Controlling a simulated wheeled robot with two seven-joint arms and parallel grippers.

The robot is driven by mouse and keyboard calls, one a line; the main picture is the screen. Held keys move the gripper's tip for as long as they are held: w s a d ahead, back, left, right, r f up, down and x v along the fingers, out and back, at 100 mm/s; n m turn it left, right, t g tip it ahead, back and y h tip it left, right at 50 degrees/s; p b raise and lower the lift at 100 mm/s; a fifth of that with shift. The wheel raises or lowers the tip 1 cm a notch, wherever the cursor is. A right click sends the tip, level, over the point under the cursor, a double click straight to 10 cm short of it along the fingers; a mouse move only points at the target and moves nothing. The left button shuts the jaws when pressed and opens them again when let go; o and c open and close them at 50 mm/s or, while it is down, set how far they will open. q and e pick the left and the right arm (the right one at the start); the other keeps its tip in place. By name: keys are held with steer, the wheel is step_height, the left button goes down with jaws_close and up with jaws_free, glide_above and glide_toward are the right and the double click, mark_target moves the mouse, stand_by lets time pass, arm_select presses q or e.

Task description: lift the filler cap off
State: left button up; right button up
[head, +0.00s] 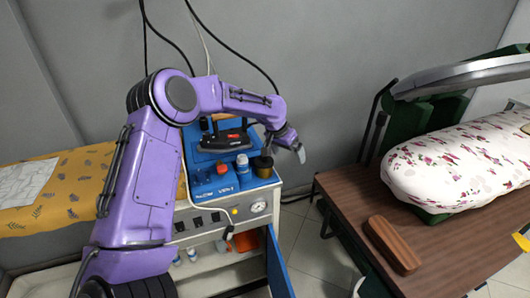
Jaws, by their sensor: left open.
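A blue steam unit (210,189) with a white front sits on a cabinet, left of centre. A small red cap (222,169) stands on its blue top; it looks like the filler cap and appears seated. My left gripper (296,152) is open and empty. It hangs in the air to the right of the unit, above and apart from the cap. My purple left arm reaches over from the left, and the cap is not covered by it. My right gripper is not in view.
A bottle (242,162) and a dark pot with a brownish body (263,168) stand right of the cap. A black iron (226,141) rests behind it. A pressing table (428,240) with a wooden block (391,244) is on the right. A yellow patterned cloth (75,190) lies left.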

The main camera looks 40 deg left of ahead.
arm_select(q)
step_height(320, 180, up, 6)
steer(key=r+m+g+y, duration=0.1)
steer(key=g, duration=0.1)
glide_above(264, 160)
steer(key=shift+f, duration=0.25)
steer(key=shift+s+a+f+m+p, duration=0.1)
steer(key=shift+s+a+m+p, duration=0.1)
steer(key=shift+a+m+p, duration=0.1)
steer(key=f, duration=0.3)
steer(key=f+p, duration=0.1)
steer(key=f, duration=0.2)
steer(key=w+f+p, duration=0.1)
steer(key=f, duration=0.2)
steer(key=shift+f, duration=0.1)
steer(key=shift+w+f, duration=0.1)
steer(key=shift+f, duration=0.35)
steer(key=c, duration=1)
